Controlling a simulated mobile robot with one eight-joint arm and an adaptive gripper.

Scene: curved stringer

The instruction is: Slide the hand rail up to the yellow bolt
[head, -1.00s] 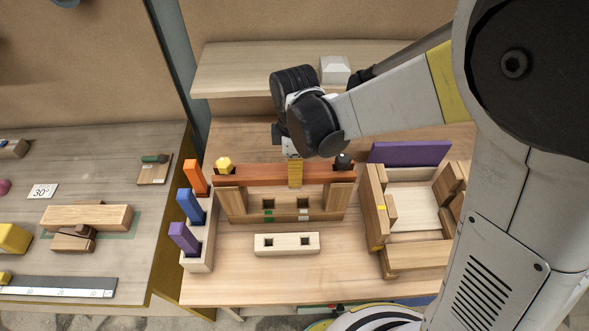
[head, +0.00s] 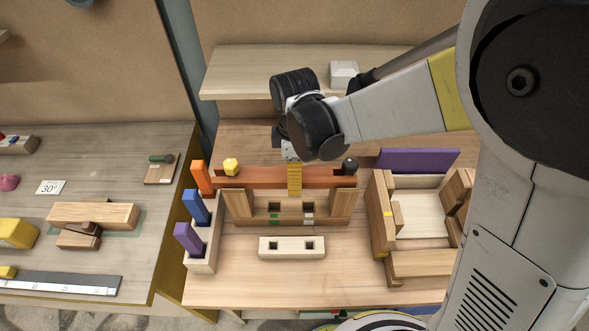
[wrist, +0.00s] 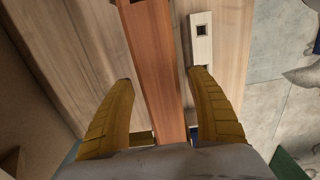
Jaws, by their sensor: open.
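The hand rail (head: 262,177) is a long reddish-brown bar lying across the top of a wooden frame (head: 240,205). The yellow bolt (head: 231,167) stands at the rail's left end, by its back edge; I cannot tell whether they touch. A black bolt (head: 350,164) stands near the right end. My gripper (head: 294,182) is over the rail right of its middle, pointing down. In the wrist view its yellow fingers (wrist: 161,77) are apart, one on each side of the rail (wrist: 155,45), with gaps visible. My wrist hides part of the area behind the rail.
A rack with orange, blue and purple blocks (head: 200,264) stands close to the rail's left end. A pale block with two square holes (head: 291,248) lies in front. A wooden box assembly (head: 418,262) is at the right. The front of the table is clear.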

